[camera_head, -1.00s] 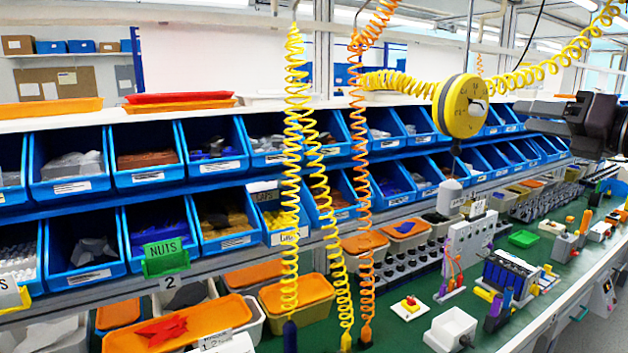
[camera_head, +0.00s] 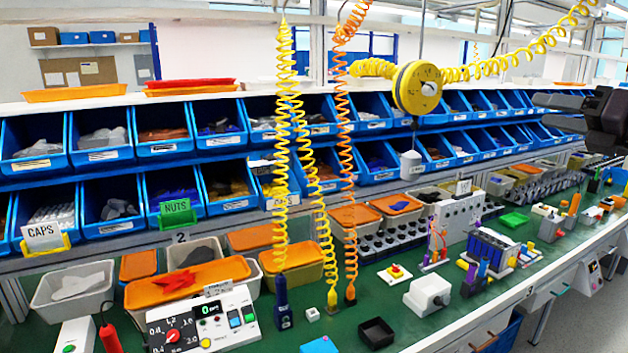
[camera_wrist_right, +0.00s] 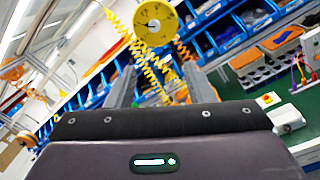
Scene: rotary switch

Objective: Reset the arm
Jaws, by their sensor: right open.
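My right gripper (camera_head: 558,112) is at the upper right of the head view, with its two fingers pointing left and apart. It is open and empty, raised above the bench and clear of it. In the right wrist view its fingers (camera_wrist_right: 162,80) stand apart with nothing between them. A white control box (camera_head: 240,318) sits at the front left of the green bench in the head view. It has a red rotary knob (camera_head: 173,336) on a dark dial and a small lit display. The right gripper is far from this box. My left gripper does not show.
Blue bins (camera_head: 98,147) fill two shelf rows behind the bench. Yellow coiled hoses (camera_head: 289,130) and an orange one (camera_head: 347,190) hang in front of them. A round yellow balancer (camera_head: 417,88) hangs near the middle. Small devices and trays crowd the bench (camera_head: 400,330).

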